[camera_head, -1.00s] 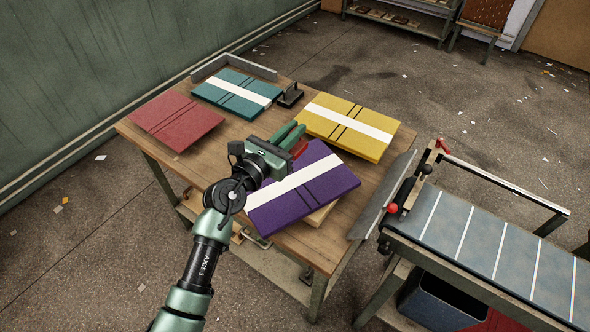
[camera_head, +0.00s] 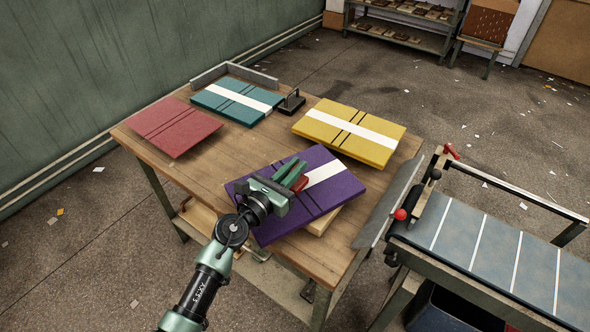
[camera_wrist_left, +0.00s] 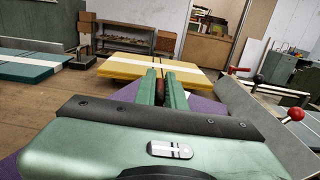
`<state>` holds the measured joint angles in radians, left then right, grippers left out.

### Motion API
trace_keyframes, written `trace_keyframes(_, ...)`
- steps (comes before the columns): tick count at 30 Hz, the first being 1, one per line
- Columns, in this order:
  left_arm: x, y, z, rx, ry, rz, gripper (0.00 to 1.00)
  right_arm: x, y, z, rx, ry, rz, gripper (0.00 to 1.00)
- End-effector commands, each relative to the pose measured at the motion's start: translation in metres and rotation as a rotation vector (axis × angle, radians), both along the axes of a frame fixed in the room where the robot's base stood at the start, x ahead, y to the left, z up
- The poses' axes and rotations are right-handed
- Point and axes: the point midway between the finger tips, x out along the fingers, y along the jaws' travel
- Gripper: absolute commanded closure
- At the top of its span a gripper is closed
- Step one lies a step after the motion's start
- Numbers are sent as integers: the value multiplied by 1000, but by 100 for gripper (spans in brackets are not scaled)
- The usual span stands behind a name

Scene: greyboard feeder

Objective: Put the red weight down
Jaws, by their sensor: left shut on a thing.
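My left gripper (camera_head: 291,175) is shut on the red weight (camera_head: 301,183), over the purple board (camera_head: 330,195) with its white band. The green fingers hide most of the weight; only a small red part shows beside them. In the left wrist view the weight (camera_wrist_left: 160,88) is a dark red sliver between the fingers (camera_wrist_left: 161,85). I cannot tell whether it touches the purple board. The purple board lies askew on a pale board (camera_head: 322,222) near the table's front right. My right gripper is not in view.
On the wooden table (camera_head: 215,185) lie a red board (camera_head: 172,127), a teal board (camera_head: 225,101) and a yellow board (camera_head: 340,127). A black handled block (camera_head: 291,101) stands by the teal board. A slanted metal plate (camera_head: 388,205) and a conveyor (camera_head: 500,258) are at the right.

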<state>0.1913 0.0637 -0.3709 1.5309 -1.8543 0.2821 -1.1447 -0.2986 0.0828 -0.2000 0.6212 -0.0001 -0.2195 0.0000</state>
Motion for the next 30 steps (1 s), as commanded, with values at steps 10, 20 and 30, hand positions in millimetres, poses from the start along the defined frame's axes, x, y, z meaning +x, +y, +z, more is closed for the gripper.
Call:
trace_keyframes(10,0,0,-3,0,0,0,67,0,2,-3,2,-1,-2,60)
trace_keyframes(20,0,0,1,-1,1,-1,67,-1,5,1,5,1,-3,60)
trace_keyframes(30,-48,35,-2,3,3,0,67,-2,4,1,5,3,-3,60)
